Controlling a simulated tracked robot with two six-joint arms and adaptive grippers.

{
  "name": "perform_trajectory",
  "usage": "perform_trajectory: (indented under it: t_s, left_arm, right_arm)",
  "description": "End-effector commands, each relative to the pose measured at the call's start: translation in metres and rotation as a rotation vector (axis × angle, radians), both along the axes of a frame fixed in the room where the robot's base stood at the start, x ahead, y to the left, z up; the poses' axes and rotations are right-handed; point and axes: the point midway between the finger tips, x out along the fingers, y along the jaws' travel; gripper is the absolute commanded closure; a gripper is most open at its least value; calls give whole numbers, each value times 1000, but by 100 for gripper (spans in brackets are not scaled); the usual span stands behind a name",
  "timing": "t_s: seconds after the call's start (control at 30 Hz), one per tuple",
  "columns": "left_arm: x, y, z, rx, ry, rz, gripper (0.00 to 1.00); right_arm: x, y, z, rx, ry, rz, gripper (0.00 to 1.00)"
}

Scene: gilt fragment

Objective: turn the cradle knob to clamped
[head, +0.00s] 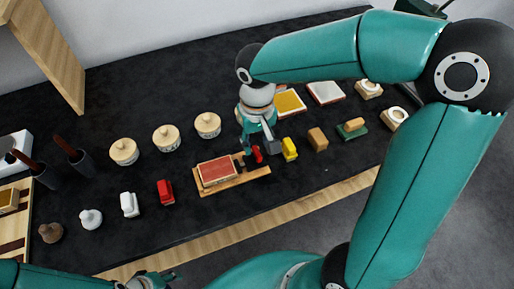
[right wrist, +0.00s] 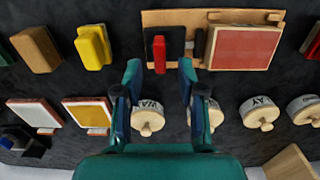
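The cradle (head: 233,184) is a wooden base holding a red panel (head: 217,170); it also shows in the right wrist view (right wrist: 185,18). Its knob is a red bar (right wrist: 159,54) on a black plate, at the end beside the panel. The bar points up and down in the right wrist view; I see no clamped mark. My right gripper (right wrist: 160,70) is open, one finger to each side of the knob's line, tips near the knob's lower end. I cannot tell whether they touch it. In the head view it partly hides the knob (head: 258,155). My left gripper (head: 152,280) is at the bottom edge, partly cut off.
A yellow block (head: 289,149) and a brown block (head: 318,139) stand right of the knob. Lidded round pots (head: 166,138) stand behind the cradle. A red block (head: 165,192) and a white one (head: 129,204) stand to its left. Dark table in front is clear.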

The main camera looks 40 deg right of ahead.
Motion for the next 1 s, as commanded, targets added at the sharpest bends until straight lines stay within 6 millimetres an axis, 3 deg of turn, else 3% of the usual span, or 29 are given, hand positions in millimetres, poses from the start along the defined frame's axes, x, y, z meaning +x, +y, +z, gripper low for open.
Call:
perform_trajectory:
  t_s: [0.2, 0.6, 0.83, 1.0]
  left_arm:
    - [0, 0, -1, 0, 0, 0, 60]
    - [0, 0, -1, 0, 0, 0, 60]
    - [0, 0, -1, 0, 0, 0, 60]
    - [0, 0, -1, 0, 0, 0, 60]
  right_arm:
    - [0, 0, -28, 0, 2, 0, 60]
    - [0, 1, -34, 0, 0, 2, 60]
    - [1, 1, -34, 0, 0, 3, 97]
    - [1, -2, -34, 0, 0, 2, 100]
